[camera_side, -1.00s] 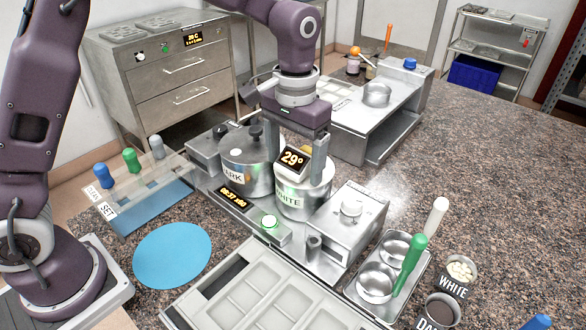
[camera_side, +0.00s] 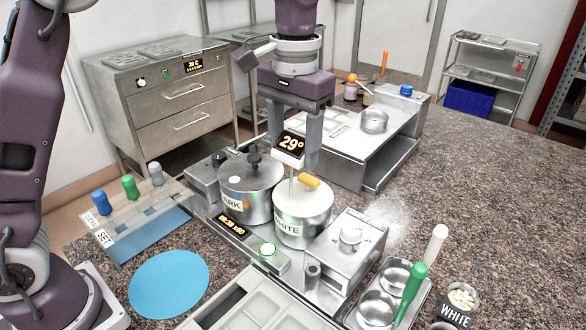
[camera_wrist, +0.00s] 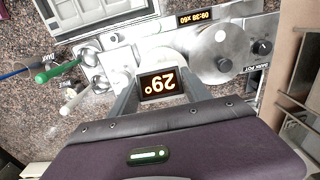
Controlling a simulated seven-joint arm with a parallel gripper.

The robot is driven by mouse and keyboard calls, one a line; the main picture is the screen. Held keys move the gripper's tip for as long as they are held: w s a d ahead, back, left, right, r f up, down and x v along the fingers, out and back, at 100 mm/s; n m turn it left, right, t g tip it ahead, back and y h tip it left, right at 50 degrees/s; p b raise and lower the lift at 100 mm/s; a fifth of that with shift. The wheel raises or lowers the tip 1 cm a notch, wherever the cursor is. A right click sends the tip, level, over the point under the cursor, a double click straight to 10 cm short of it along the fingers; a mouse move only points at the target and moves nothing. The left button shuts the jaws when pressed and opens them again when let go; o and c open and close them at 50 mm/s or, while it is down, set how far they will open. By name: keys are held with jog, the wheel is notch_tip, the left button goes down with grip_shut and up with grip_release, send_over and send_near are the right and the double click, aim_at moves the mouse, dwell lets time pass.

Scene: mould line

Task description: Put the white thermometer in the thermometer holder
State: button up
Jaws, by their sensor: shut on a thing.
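The white thermometer (camera_side: 291,145), with a dark display reading 29°, is between the fingers of my gripper (camera_side: 294,157), which is shut on it. Its thin probe hangs down over the steel pot marked WHITE (camera_side: 287,229); I cannot tell whether the tip is still inside the pot. In the wrist view the thermometer display (camera_wrist: 158,84) shows upside down between my fingers (camera_wrist: 157,95). A small upright grey tube (camera_side: 312,273), right of the pot and by the front edge of the steel unit, may be the thermometer holder; its opening is hard to make out.
The dark pot (camera_side: 249,190) stands close on the left. A steel box with a round knob (camera_side: 350,236) stands right of the white pot. A tray with bowls (camera_side: 375,309) and a green-handled tool (camera_side: 412,290) lies at the front right. A blue disc (camera_side: 168,284) lies at the left.

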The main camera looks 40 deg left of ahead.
jog(key=s+d+f, duration=0.5)
jog(key=s+d, duration=0.1)
jog(key=d, duration=0.4)
jog(key=shift+s, duration=0.25)
jog(key=shift+f, duration=0.1)
dwell(0.8)
jog(key=shift+f, duration=3.8)
jog(key=o, duration=2)
